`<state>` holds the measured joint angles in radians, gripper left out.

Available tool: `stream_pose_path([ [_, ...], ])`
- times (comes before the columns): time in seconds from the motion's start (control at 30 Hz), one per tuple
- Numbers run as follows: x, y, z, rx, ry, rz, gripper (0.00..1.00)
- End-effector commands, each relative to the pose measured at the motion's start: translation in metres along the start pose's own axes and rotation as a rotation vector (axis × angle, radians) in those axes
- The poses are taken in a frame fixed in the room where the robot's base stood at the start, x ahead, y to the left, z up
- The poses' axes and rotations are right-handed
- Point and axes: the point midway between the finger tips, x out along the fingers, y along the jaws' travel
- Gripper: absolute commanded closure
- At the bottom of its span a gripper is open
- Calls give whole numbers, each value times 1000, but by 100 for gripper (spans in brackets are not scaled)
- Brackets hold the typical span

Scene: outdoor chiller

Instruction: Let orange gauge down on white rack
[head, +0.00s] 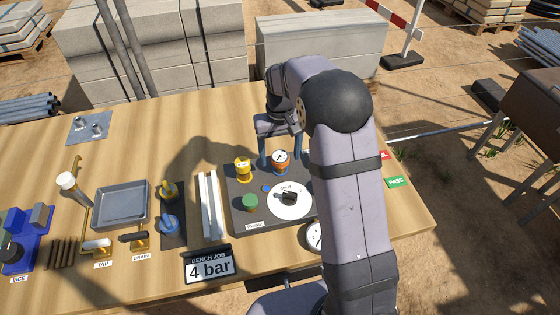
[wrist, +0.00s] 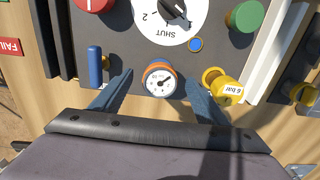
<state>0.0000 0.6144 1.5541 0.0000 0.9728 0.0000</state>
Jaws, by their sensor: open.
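The orange gauge (head: 281,168), with a white round face, stands at the far edge of the dark panel. It also shows in the wrist view (wrist: 150,88). My gripper (head: 281,158) is open, with its blue fingers on either side of the gauge. In the wrist view my gripper (wrist: 159,78) shows a gap between each finger and the gauge. The white rack (head: 209,205) is a long, narrow, pale piece lying left of the panel. Part of it seems to show at the upper right of the wrist view (wrist: 281,52).
The dark panel (head: 240,219) bears a yellow part (head: 243,168) tagged 6 bar, a green knob (head: 250,203) and a white SHUT dial (head: 276,205). A blue upright handle (wrist: 95,66) stands near one finger. A "4 bar" sign (head: 209,265) stands in front of the rack. My arm hides the panel's right side.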

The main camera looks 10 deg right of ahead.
Motion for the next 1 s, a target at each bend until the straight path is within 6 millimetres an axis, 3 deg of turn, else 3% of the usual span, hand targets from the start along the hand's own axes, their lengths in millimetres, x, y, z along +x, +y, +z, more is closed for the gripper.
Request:
stream_pose_path([
  [0.07, 0, 0, 0, 0, 0, 0, 34],
  [0.33, 0, 0, 0, 0, 0, 0, 99],
  [1.0, -8, 0, 0, 0, 1, 0, 100],
])
